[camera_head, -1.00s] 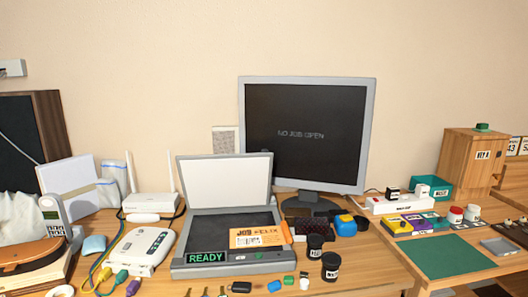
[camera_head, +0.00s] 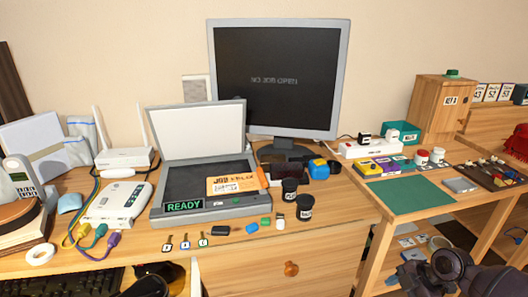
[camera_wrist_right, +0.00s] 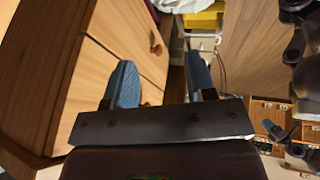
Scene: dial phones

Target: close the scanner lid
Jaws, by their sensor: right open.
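The scanner (camera_head: 212,209) sits on the wooden desk in the head view. Its lid (camera_head: 196,131) stands raised at the back, its white inner side facing me. A "JOB" ticket card (camera_head: 232,184) lies on the right part of the dark scanner bed, with an orange item at its right edge. A green "READY" display shows on the front panel. My right gripper (camera_wrist_right: 162,85) is open and empty in the right wrist view, beside the desk's wooden drawers and well away from the scanner. My left gripper is not in view.
A monitor (camera_head: 280,80) reading "NO JOB OPEN" stands behind the scanner. Black jars (camera_head: 304,207) stand to its right and a white router box (camera_head: 118,203) to its left. Keys and small caps lie in front. A green mat (camera_head: 398,193) covers part of the right table.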

